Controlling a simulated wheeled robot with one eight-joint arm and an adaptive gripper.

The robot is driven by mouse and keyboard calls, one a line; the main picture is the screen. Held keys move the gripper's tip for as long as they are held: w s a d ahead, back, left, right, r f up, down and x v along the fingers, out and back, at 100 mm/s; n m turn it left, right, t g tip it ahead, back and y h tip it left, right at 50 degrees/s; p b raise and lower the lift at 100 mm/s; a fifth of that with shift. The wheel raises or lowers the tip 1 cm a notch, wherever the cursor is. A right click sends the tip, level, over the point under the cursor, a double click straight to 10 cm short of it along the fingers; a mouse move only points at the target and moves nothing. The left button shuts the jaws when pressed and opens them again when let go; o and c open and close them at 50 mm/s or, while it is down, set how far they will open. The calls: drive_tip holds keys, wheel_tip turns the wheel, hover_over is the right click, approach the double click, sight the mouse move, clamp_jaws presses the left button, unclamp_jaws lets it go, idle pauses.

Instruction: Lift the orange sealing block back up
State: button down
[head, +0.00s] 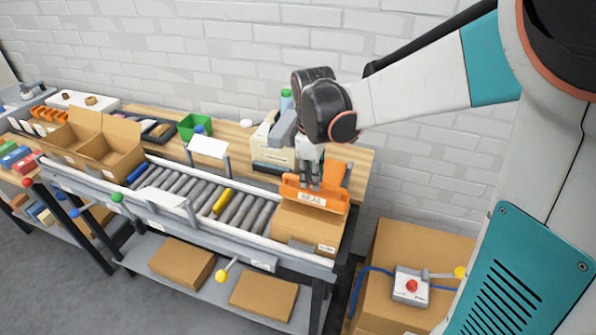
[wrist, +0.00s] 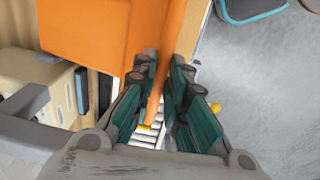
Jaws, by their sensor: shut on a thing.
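The orange sealing block (head: 312,196), marked "SEAL", sits right over the closed cardboard box (head: 305,231) at the right end of the roller conveyor. I cannot tell whether its underside touches the box top. My gripper (head: 311,183) points down at the block from above. In the wrist view the two fingers (wrist: 160,92) are shut on an upright orange edge of the block, and its broad orange face (wrist: 85,40) fills the upper left. The lower part of the block between the fingers is partly hidden.
The roller conveyor (head: 240,212) has a yellow roller and white side rails. Left of it stands an open cardboard box (head: 97,145). A beige machine (head: 272,150) and green bin (head: 195,126) are behind. A control box with a red button (head: 411,286) sits on a carton at right.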

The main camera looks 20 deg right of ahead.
drive_tip(key=w+d+r+g+p, duration=0.1)
drive_tip(key=w+d+r+p, duration=0.5)
drive_tip(key=w+d+r, duration=0.4)
drive_tip(key=shift+w+r+y+p, duration=0.4)
drive_tip(key=shift+w+r, duration=0.2)
drive_tip(key=shift+w, duration=0.65)
drive_tip(key=c, duration=1.7)
unclamp_jaws()
drive_tip(key=shift+o, duration=0.5)
drive_tip(key=shift+w+d+f, duration=0.1)
drive_tip(key=shift+w+d, duration=0.15)
drive_tip(key=shift+w, duration=0.05)
drive_tip(key=shift+s+a, duration=0.1)
drive_tip(key=shift+s, duration=0.1)
